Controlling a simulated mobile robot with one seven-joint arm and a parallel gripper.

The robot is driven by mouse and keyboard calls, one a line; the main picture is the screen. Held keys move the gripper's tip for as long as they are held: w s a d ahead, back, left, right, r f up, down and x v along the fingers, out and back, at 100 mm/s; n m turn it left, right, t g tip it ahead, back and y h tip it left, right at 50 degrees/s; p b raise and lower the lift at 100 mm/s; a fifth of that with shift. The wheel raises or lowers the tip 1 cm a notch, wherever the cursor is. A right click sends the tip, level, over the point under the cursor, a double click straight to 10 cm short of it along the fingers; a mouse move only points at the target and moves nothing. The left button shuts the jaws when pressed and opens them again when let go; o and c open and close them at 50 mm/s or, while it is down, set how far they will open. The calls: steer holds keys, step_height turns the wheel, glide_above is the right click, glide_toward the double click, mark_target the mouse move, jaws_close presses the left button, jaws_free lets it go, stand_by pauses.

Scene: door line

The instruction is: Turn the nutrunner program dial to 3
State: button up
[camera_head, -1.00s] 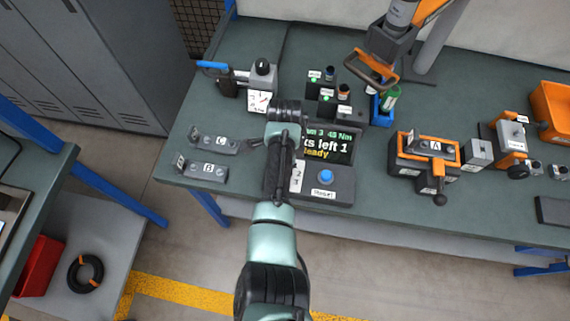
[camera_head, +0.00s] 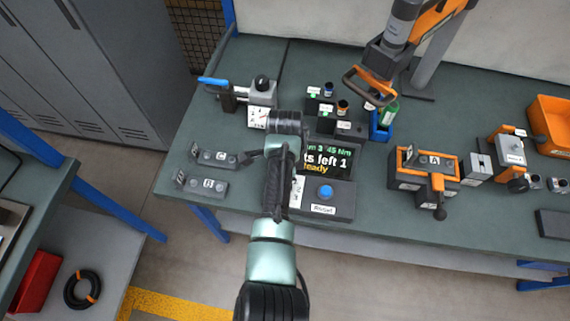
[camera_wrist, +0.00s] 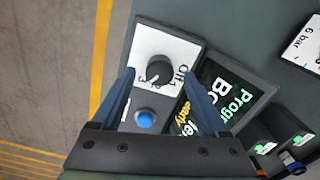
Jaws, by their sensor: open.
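The program dial (camera_wrist: 159,69) is a round black knob on a white plate (camera_wrist: 172,43) with printed marks, in the wrist view. "OFF" is printed on its right side; the other marks are partly covered, and the pointer's exact setting is hard to read. My gripper (camera_wrist: 159,74) is open, with one dark blue finger on each side of the knob in the picture; I cannot tell whether they touch it. In the head view my arm hides the knob and gripper, but the plate's edge (camera_head: 297,190) shows. The controller's screen (camera_head: 325,160) reads "3 45 Nm", "left 1" and "Ready".
A blue button (camera_head: 326,192) labelled Reset sits beside the dial; it also shows in the wrist view (camera_wrist: 145,119). Brackets C (camera_head: 216,156) and B (camera_head: 206,184) lie to the left. Small bottles in holders (camera_head: 328,100) stand behind. Orange fixture A (camera_head: 425,163) stands right.

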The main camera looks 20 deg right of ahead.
step_height(320, 180, up, 12)
steer(key=shift+f+b, duration=0.25)
steer(key=shift+b, duration=0.1)
stand_by(0.4)
